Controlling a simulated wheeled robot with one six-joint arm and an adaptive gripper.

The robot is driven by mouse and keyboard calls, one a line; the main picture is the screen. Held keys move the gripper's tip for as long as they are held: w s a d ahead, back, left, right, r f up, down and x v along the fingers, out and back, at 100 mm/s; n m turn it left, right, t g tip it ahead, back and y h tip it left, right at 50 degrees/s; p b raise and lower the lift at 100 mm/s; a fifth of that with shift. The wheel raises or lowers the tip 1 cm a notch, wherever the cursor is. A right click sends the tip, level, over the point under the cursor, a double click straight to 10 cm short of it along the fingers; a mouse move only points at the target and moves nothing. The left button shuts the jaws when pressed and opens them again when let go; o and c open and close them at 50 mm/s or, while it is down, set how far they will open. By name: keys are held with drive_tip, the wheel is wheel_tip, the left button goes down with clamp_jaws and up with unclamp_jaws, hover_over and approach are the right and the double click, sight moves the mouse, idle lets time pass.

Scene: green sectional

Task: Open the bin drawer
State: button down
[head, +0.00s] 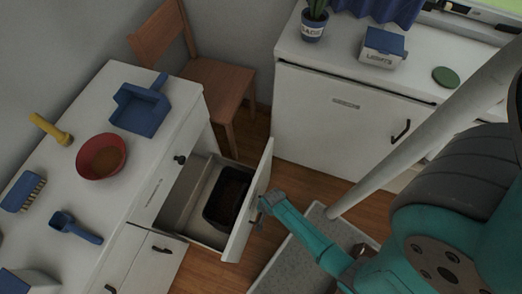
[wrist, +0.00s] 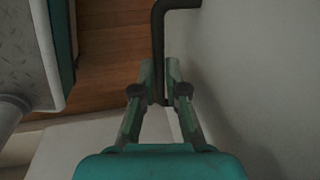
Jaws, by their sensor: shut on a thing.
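The bin drawer (head: 247,207) in the white cabinet at left stands pulled out, with its front panel well away from the cabinet. A dark bin (head: 229,195) sits inside it. My gripper (head: 262,200) is at the outer side of the drawer front. In the wrist view my gripper (wrist: 160,82) is shut on the dark drawer handle (wrist: 157,45), with a finger on each side of the bar. The white drawer front (wrist: 250,80) fills the right of the wrist view. In the head view the handle is mostly hidden by the fingers.
A wooden chair (head: 213,82) stands behind the drawer. A white cabinet with a dark handle (head: 401,131) is at the back right. A red bowl (head: 101,157), blue dustpan (head: 141,110) and brush (head: 22,191) lie on the left counter. Wooden floor (head: 304,187) shows beside the drawer.

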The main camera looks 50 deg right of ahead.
drive_tip(key=c, duration=1.2)
unclamp_jaws()
wheel_tip(320, 180, up, 12)
drive_tip(key=s, duration=0.2)
drive_tip(key=shift+d+f, duration=0.15)
drive_tip(key=shift+d, duration=0.2)
drive_tip(key=shift+s, duration=0.1)
